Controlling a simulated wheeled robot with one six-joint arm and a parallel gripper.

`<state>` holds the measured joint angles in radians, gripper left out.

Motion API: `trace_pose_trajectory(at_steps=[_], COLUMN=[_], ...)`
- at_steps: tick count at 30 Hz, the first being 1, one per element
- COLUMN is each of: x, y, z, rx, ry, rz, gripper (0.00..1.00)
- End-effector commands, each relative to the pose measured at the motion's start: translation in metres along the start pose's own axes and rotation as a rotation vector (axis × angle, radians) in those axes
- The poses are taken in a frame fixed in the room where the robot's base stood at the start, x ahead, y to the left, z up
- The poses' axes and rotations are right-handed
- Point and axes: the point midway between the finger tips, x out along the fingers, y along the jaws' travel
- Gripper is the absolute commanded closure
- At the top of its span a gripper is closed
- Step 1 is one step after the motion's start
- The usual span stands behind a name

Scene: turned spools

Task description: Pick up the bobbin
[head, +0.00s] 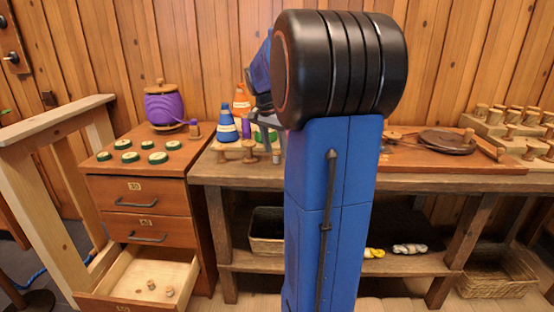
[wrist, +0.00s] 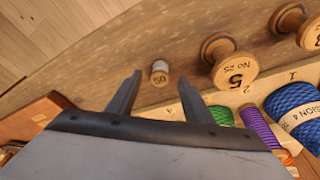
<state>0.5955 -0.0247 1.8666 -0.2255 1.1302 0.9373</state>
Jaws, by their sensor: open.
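A small bobbin (wrist: 159,73) with a pale body and a tan end marked "50" stands near the edge of the wooden bench (wrist: 120,80) in the wrist view. My gripper (wrist: 160,79) is open and empty, and the bobbin shows in the gap between its two fingertips. I cannot tell how far beyond the tips it is. A larger wooden spool (wrist: 232,62) marked "5" and "No 25" stands to the right of the fingers. In the head view my arm hides part of the gripper, and a small pale bobbin (head: 276,157) shows just left of the arm.
A drawer cabinet (head: 145,180) with an open lower drawer stands left of the bench. A dark round disc (head: 447,141) lies on the bench's right.

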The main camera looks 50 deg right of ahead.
Motion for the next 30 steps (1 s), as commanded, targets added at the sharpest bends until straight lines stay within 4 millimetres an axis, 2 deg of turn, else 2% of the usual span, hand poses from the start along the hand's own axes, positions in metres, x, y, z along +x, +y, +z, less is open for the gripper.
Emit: trace_pose_trajectory(at_steps=[6,14,15,20,21,30], x=[0.024,0.027,0.027,0.027,0.027,0.026], y=[0.000,0.000,0.000,0.000,0.000,0.000], z=[0.001,0.001,0.001,0.001,0.001,0.001], rx=[0.000,0.000,0.000,0.000,0.000,0.000], ry=[-0.001,0.000,0.000,0.000,0.000,0.000], rz=[0.001,0.000,0.000,0.000,0.000,0.000], gripper=[0.53,0.53,0.56,0.94,0.97,0.97])
